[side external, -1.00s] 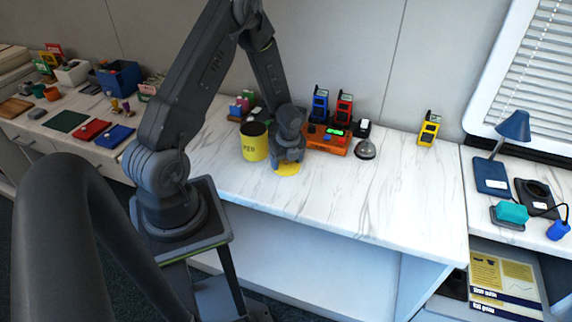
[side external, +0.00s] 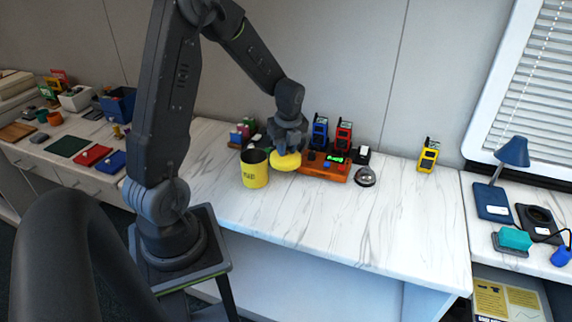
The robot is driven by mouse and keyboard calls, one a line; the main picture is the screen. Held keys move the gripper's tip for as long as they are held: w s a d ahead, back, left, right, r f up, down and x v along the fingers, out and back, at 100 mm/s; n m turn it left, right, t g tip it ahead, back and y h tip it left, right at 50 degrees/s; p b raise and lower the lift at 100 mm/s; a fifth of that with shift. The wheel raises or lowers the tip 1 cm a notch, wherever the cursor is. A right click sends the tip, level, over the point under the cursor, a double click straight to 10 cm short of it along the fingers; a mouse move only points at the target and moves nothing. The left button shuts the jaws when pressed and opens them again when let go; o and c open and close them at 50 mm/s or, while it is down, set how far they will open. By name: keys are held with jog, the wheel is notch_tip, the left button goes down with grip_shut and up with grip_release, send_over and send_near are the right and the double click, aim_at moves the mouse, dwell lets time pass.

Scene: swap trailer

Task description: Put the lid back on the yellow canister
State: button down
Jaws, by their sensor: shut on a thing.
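The yellow canister (side external: 255,174) stands upright on the white marbled counter, with its dark open top showing. My gripper (side external: 288,148) is shut on the round yellow lid (side external: 286,162) and holds it just right of the canister, at about the height of its rim in the picture. The lid looks roughly level and appears raised off the counter. The fingertips are partly hidden by the gripper's own body. I cannot tell whether the lid's left edge touches the canister.
Right of the lid is an orange charger base (side external: 324,168) with a blue radio (side external: 320,132) and a red radio (side external: 343,136). A silver bell (side external: 365,177) and a yellow radio (side external: 428,155) stand farther right. The front of the counter (side external: 330,215) is clear.

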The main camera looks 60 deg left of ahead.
notch_tip(320, 180, up, 8)
jog(key=shift+a+r, duration=0.1)
jog(key=shift+a, duration=0.05)
jog(key=s+a+n+g+h, duration=0.1)
jog(key=s+a+n, duration=0.3)
jog(key=n, duration=0.5)
jog(key=s+a+n+g+h, duration=0.1)
jog(key=s+a+n, duration=0.1)
jog(key=a+n, duration=0.5)
notch_tip(320, 180, down, 12)
jog(key=d+n, duration=0.1)
jog(key=shift+s+d+r, duration=0.15)
jog(key=shift+d, duration=0.1)
dwell(1.7)
jog(key=shift+c, duration=2.3)
grip_release()
